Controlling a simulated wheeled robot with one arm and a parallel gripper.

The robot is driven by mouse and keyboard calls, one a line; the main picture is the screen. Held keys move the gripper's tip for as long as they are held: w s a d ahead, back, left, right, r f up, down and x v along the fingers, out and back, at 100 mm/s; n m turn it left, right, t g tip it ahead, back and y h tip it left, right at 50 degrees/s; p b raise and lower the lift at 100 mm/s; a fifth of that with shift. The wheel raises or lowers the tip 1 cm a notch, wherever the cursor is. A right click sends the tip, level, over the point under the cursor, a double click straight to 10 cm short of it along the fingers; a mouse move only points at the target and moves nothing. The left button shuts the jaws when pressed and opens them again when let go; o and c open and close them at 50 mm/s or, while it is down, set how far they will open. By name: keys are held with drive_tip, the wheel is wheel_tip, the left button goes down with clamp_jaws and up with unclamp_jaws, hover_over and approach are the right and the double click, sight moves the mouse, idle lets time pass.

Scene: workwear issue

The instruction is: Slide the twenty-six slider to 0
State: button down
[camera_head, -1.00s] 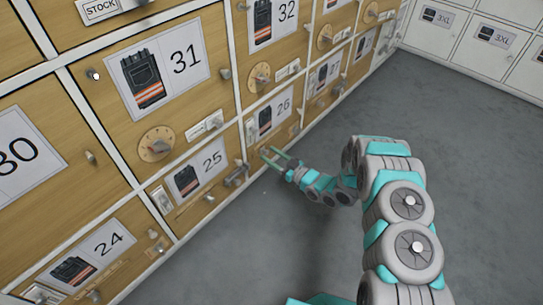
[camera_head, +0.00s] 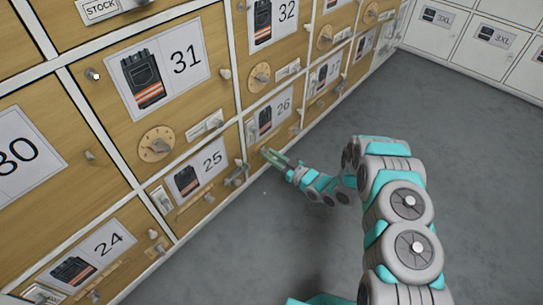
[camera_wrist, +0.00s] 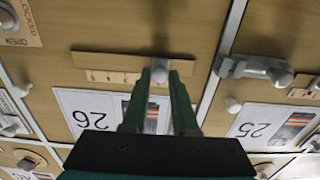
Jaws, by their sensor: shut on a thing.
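The door marked 26 (camera_head: 283,105) is in the lower row in the head view and appears upside down in the wrist view (camera_wrist: 85,110). A wooden slider strip (camera_wrist: 110,62) with small printed marks is fixed across this door. The slider's pale knob (camera_wrist: 160,74) is toward the strip's right end in the wrist view, with the marks to its left. My gripper (camera_wrist: 160,72) is shut on this knob, one green finger on each side. In the head view my gripper (camera_head: 269,157) reaches the door low down; the knob is hard to make out there.
Door 25 (camera_head: 213,160) is beside it, with a protruding metal latch (camera_head: 236,175) close to my gripper. A round knob (camera_wrist: 232,104) stands out near the divider. Dials and handles project from neighbouring doors. Grey floor (camera_head: 290,235) is open in front.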

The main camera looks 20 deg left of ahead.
sight(256, 154)
drive_tip(key=shift+s, duration=0.1)
idle(0.6)
drive_tip(key=shift+s+a, duration=0.3)
drive_tip(key=shift+s, duration=0.4)
drive_tip(key=shift+s+a, duration=0.3)
drive_tip(key=shift+s, duration=0.35)
drive_tip(key=c, duration=0.7)
unclamp_jaws()
drive_tip(key=shift+s+d+p, duration=0.1)
drive_tip(key=shift+d+p, duration=0.2)
drive_tip(key=shift+d, duration=0.1)
drive_tip(key=shift+v, duration=3.45)
drive_tip(key=shift+s, duration=0.1)
